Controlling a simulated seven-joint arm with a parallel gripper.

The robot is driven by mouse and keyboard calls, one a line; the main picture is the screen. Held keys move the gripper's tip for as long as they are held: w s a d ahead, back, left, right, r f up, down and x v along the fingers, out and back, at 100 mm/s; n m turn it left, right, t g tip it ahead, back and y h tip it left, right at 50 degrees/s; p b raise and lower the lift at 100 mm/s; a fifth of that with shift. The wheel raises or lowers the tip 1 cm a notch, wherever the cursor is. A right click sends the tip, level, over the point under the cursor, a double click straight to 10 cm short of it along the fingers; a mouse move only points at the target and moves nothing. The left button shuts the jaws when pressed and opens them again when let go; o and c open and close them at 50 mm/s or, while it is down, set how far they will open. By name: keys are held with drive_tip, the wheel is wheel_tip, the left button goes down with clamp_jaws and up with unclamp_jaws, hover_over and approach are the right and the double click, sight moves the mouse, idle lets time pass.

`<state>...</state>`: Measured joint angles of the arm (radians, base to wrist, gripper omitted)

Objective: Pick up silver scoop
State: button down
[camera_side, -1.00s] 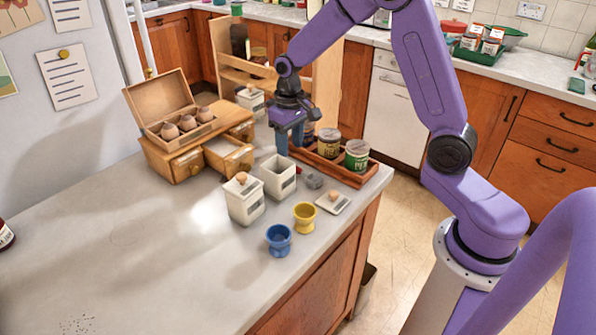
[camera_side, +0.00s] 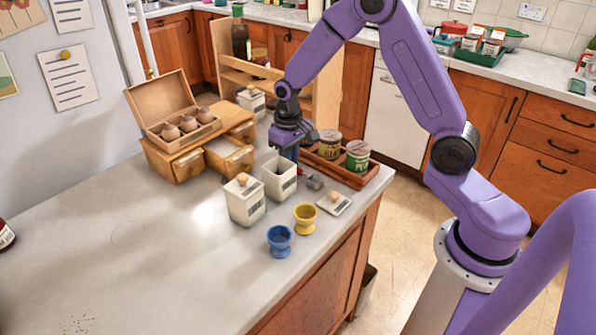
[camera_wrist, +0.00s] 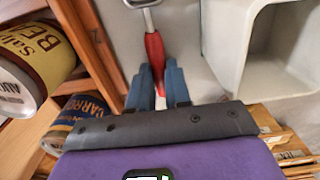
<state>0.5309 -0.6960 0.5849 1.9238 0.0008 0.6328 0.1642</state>
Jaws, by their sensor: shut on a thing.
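The silver scoop (camera_side: 314,181) lies on the counter beside the open white canister, its head showing in the side view. In the side view my gripper (camera_side: 291,155) is low behind the canister, which partly hides the fingertips. The scoop appears to be still at counter level.
The open white canister (camera_side: 279,180) stands close to my fingers. A wooden tray (camera_side: 358,181) with two cans is just right. A lidded canister (camera_side: 244,200), a blue cup (camera_side: 279,240), a yellow cup (camera_side: 305,218) and a loose lid (camera_side: 334,203) stand nearer.

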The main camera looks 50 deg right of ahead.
drive_tip(key=shift+r, duration=0.5)
wheel_tip(320, 180, up, 2)
drive_tip(key=shift+r, duration=0.1)
drive_tip(key=s+r, duration=1)
drive_tip(key=s, duration=0.4)
wheel_tip(320, 180, up, 3)
drive_tip(key=n+t+y, duration=0.2)
drive_tip(key=n, duration=0.6)
hover_over(305, 172)
drive_tip(key=w+a, duration=0.6)
drive_tip(key=a, duration=0.2)
drive_tip(key=w+a+n+g+y, duration=0.2)
drive_tip(key=w+a+n, duration=0.6)
drive_tip(key=w, duration=0.5)
drive_tip(key=shift+w+a+n+y, duration=0.15)
drive_tip(key=shift+w+n+y, duration=0.1)
drive_tip(key=shift+n+y, duration=0.6)
